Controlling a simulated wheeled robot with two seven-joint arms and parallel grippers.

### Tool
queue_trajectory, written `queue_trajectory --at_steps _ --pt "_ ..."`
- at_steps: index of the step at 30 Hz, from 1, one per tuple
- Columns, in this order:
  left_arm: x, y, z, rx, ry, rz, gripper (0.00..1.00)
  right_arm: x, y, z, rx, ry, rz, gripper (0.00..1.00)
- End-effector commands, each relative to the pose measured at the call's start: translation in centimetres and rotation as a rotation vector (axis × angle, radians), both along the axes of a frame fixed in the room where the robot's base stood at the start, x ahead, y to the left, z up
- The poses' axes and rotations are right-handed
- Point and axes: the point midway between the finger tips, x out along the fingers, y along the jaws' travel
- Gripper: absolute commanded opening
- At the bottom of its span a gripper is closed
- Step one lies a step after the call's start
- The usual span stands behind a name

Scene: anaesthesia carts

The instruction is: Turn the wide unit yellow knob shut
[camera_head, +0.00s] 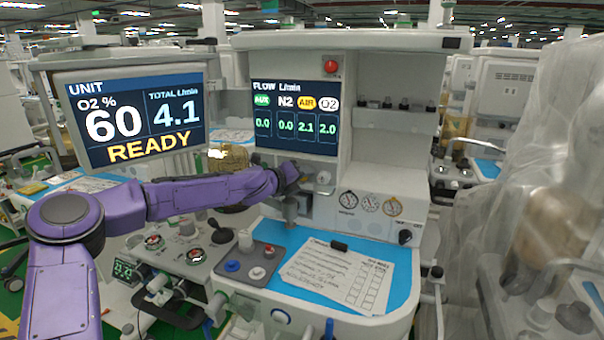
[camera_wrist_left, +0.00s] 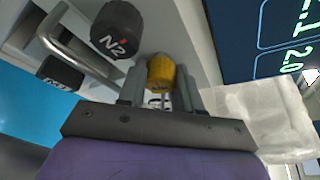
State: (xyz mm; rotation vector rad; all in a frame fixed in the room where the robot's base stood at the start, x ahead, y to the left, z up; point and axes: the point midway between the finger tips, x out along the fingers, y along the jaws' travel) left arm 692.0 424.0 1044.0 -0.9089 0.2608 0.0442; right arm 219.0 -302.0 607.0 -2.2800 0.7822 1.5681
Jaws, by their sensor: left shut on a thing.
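The yellow knob (camera_wrist_left: 160,70) shows in the left wrist view, on the pale panel of the wide unit (camera_head: 390,185). My left gripper (camera_wrist_left: 160,88) has one finger on each side of this knob and is shut on it. In the head view my left gripper (camera_head: 291,200) is at the panel below the flow display (camera_head: 295,117), and the yellow knob is hidden behind it. The display reads 2.1 under the yellow AIR label and 2.0 under O2. My right gripper is not in view.
A black N2 knob (camera_wrist_left: 117,30) and another dark knob (camera_wrist_left: 60,75) sit beside a metal rail (camera_wrist_left: 62,42). A blue worktop (camera_head: 258,238) holds papers (camera_head: 335,275) and a grey tray (camera_head: 232,277). A plastic-covered unit (camera_head: 540,190) stands at right.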

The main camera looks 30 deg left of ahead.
Motion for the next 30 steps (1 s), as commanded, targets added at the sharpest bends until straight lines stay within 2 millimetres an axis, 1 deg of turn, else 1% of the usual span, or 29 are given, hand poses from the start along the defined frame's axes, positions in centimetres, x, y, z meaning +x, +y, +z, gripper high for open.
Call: queue_trajectory --at_steps 1,3,12,21,30 --pt "0.0 -0.1 0.4 0.033 0.009 -0.002 0.03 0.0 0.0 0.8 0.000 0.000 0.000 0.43" --pt "0.0 -0.1 0.4 0.088 0.023 -0.001 0.03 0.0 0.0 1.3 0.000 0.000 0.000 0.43" --pt "0.0 -0.1 0.3 0.362 0.088 0.000 0.03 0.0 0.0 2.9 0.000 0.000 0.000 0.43" --pt "0.0 -0.1 0.1 0.642 0.153 -0.001 0.03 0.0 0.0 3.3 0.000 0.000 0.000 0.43" --pt "0.0 -0.1 0.0 0.917 0.220 0.000 0.03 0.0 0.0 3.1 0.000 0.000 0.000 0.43"
